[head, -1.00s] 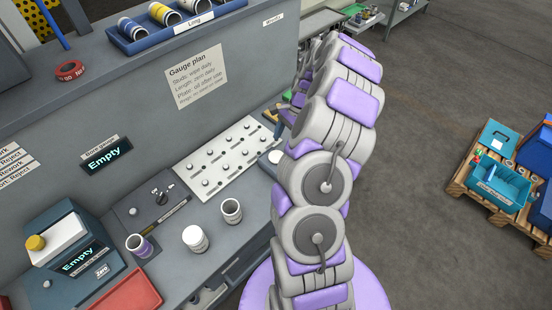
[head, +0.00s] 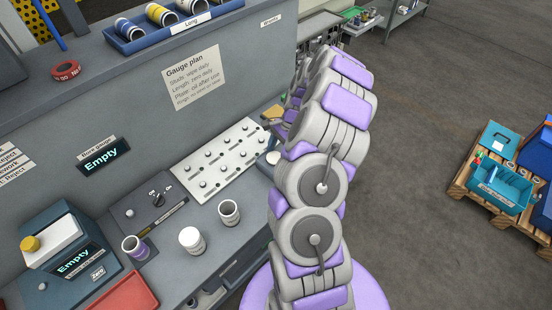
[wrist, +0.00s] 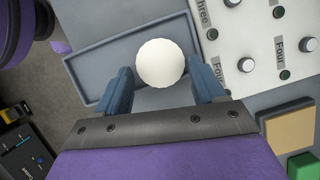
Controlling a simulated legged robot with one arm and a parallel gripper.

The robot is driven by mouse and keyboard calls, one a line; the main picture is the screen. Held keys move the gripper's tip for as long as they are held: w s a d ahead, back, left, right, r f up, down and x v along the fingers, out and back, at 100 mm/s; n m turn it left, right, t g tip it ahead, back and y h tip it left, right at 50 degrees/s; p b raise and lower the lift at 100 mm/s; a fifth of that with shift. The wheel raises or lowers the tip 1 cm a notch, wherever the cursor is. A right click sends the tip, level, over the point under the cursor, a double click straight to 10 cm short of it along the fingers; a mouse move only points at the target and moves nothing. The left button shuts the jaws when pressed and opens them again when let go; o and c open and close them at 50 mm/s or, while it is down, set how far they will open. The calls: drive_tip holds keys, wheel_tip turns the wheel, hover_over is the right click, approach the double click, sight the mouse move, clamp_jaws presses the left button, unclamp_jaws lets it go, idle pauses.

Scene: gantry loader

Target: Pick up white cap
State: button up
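The white cap (wrist: 160,63) is a round pale disc in the wrist view. It is over a shallow grey tray (wrist: 88,68). My gripper (wrist: 160,75) has two blue fingers, one on each side of the cap, with narrow gaps between. The fingers are open, and I cannot tell how deep they reach beside the cap. In the head view a bit of the white cap (head: 273,157) shows at the arm's left edge. My arm hides the rest of that spot and my gripper there.
A white plate with several knobs (head: 214,160) lies beside the tray. Tan (wrist: 290,132) and green (wrist: 303,166) blocks are near in the wrist view. A white-topped cup (head: 192,240), two open cups and a red tray (head: 122,292) stand at the left.

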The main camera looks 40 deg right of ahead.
drive_tip(key=shift+s+a+f, duration=0.4)
drive_tip(key=shift+a+f, duration=0.1)
drive_tip(key=shift+f, duration=0.15)
drive_tip(key=c, duration=0.5)
drive_tip(key=shift+f+g, duration=0.1)
drive_tip(key=shift+g, duration=0.2)
drive_tip(key=shift+s+a, duration=0.1)
drive_tip(key=r, duration=0.2)
drive_tip(key=w+r+p, duration=0.1)
drive_tip(key=r, duration=0.1)
drive_tip(key=shift+d, duration=0.25)
drive_tip(key=s+a+r+p, duration=0.1)
drive_tip(key=s+a+p, duration=0.1)
drive_tip(key=s, duration=1.3)
drive_tip(key=shift+s+a+r, duration=0.25)
drive_tip(key=shift+a+r, duration=0.15)
drive_tip(key=shift+a, duration=0.1)
drive_tip(key=shift+r, duration=0.15)
drive_tip(key=shift+r+p, duration=1.1)
drive_tip(key=shift+r, duration=1)
